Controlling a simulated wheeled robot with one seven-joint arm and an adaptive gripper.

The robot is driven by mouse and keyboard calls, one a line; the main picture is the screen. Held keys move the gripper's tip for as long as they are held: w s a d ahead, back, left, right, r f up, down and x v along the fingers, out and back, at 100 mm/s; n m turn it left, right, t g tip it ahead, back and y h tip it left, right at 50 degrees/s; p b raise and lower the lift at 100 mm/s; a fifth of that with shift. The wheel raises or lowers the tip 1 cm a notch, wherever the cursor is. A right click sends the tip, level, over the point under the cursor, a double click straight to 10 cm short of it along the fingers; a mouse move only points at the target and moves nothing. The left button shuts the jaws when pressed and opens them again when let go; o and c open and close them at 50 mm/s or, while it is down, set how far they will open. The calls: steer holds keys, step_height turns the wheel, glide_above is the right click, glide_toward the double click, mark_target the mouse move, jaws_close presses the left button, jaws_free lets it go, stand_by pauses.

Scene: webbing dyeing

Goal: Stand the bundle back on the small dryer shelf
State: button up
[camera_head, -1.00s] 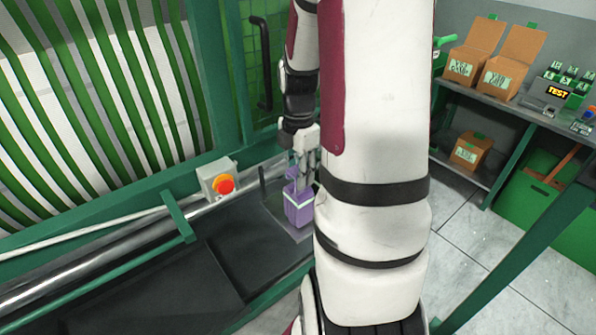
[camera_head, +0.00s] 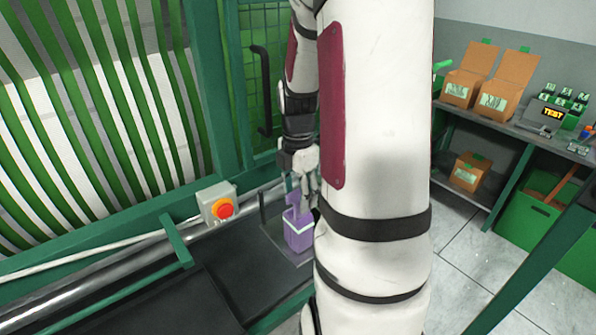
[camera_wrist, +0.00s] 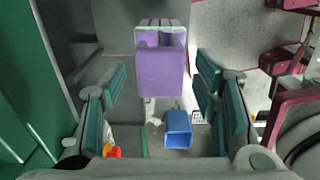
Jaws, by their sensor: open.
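The purple bundle (camera_head: 299,238), with a pale band, stands upright on the small grey dryer shelf (camera_head: 274,232) at the end of the dark bed. In the wrist view the bundle (camera_wrist: 160,70) shows beyond and between my finger pads, with a gap on each side. My gripper (camera_head: 306,190) is just above the bundle in the head view, pointing down. In the wrist view my gripper (camera_wrist: 162,80) is open, with nothing clamped. My arm hides the bundle's right side in the head view.
A control box with a red-orange button (camera_head: 222,210) sits left of the shelf. A green frame with a black handle (camera_head: 262,90) rises behind. A blue container (camera_wrist: 178,130) shows in the wrist view. A bench with cardboard boxes (camera_head: 500,90) stands at right.

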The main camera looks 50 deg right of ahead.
step_height(320, 180, up, 11)
steer(key=a+r+m+t+h, duration=0.1)
steer(key=a+r+m, duration=0.2)
steer(key=a, duration=0.4)
steer(key=a+r+m+t, duration=0.1)
steer(key=a+r+m, duration=0.25)
steer(key=a, duration=0.35)
steer(key=s+a+r+m+t, duration=0.1)
steer(key=s+a+m, duration=0.2)
steer(key=a, duration=0.3)
steer(key=s+a+r+m+t+y, duration=0.1)
steer(key=s+a+m+t, duration=0.1)
steer(key=s+a+m, duration=0.2)
steer(key=shift+a+r+m+t, duration=0.3)
steer(key=shift+a+m, duration=0.55)
steer(key=shift+a, duration=0.25)
